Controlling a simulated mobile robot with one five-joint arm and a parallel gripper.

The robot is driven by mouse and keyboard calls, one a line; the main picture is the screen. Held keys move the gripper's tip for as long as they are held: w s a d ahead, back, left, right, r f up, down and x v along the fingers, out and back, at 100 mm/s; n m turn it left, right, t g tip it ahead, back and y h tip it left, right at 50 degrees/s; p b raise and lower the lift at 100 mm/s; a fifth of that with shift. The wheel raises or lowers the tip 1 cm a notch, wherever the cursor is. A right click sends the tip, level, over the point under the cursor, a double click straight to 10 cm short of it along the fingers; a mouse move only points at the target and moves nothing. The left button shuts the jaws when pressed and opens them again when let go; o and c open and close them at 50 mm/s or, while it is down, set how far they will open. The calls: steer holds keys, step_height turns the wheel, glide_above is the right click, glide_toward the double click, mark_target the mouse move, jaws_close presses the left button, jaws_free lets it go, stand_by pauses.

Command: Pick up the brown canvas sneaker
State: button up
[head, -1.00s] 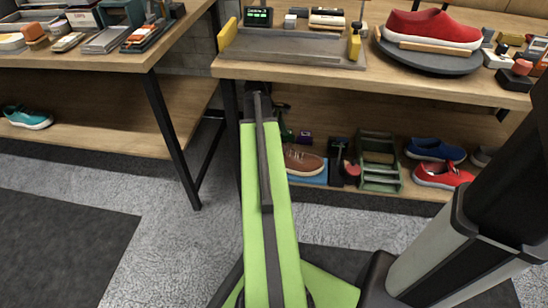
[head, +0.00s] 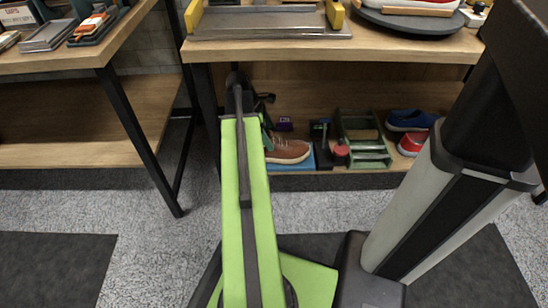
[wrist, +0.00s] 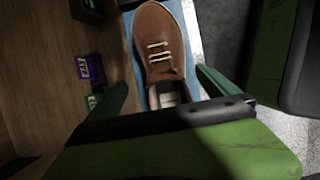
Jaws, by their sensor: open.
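The brown canvas sneaker (head: 288,151) sits on a blue mat (head: 292,167) on the low shelf. In the wrist view the sneaker (wrist: 160,45) is upright, toe at the top and heel opening toward my gripper (wrist: 163,88). The two green fingers are spread apart, one to each side of the heel end, with nothing held between them. I cannot tell whether either finger touches the sneaker. In the head view my arm hides most of the gripper, to the left of the sneaker.
A small purple box (wrist: 91,68) lies beside the sneaker. A green rack (head: 362,141) and blue shoe (head: 411,120) stand to the right on the shelf. The tabletop (head: 300,51) overhangs the shelf. Grey floor (head: 310,208) lies in front.

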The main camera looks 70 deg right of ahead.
mark_target(276, 144)
steer(key=shift+f, duration=0.2)
steer(key=b+x, duration=0.4)
steer(key=x, duration=0.1)
steer(key=shift+s+a+f+b, duration=0.1)
steer(key=shift+s+a+b, duration=0.1)
steer(key=shift+s+b, duration=0.15)
steer(key=shift+r, duration=0.2)
steer(key=shift+p, duration=0.3)
steer(key=c, duration=2)
